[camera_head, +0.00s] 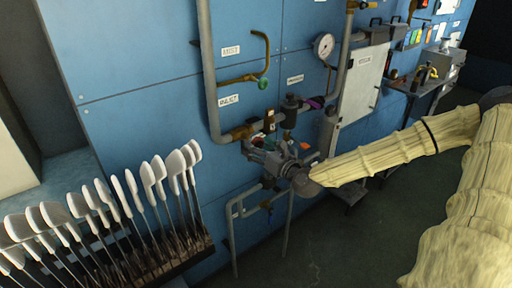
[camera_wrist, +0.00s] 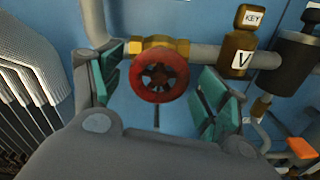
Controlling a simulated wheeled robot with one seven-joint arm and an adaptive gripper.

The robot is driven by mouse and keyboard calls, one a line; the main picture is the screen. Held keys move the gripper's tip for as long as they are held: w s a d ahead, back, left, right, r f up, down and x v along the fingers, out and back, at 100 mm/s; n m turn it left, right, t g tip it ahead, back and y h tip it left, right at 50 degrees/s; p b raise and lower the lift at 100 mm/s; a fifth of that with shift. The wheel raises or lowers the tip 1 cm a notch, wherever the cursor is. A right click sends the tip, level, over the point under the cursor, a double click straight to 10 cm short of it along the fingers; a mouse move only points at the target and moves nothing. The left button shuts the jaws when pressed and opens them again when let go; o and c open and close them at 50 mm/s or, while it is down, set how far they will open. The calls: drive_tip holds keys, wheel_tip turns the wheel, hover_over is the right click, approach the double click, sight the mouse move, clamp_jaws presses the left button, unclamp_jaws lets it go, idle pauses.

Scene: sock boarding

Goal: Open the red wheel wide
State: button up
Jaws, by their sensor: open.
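The red wheel (camera_wrist: 159,76) is a round handwheel with spokes, mounted on a brass valve body (camera_wrist: 150,45) on a grey pipe. It shows in the wrist view at the upper middle, facing the camera. My gripper (camera_wrist: 160,92) is open, with one teal-padded finger to the left of the wheel and one to the right. The wheel appears between the fingers, with a visible gap on each side. In the head view my gripper (camera_head: 280,165) is at the pipework on the blue wall, and it hides the red wheel there.
A brown bottle-shaped part marked KEY and V (camera_wrist: 238,42) and a dark cylinder (camera_wrist: 284,60) sit right of the wheel. An orange handle (camera_wrist: 301,147) is lower right. White sock boards (camera_head: 110,205) stand in a rack at left. A pressure gauge (camera_head: 324,45) is above right.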

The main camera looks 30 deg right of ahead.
drive_tip(key=shift+w, duration=0.4)
drive_tip(key=shift+a, duration=0.1)
drive_tip(key=c, duration=1)
drive_tip(key=shift+c, duration=0.2)
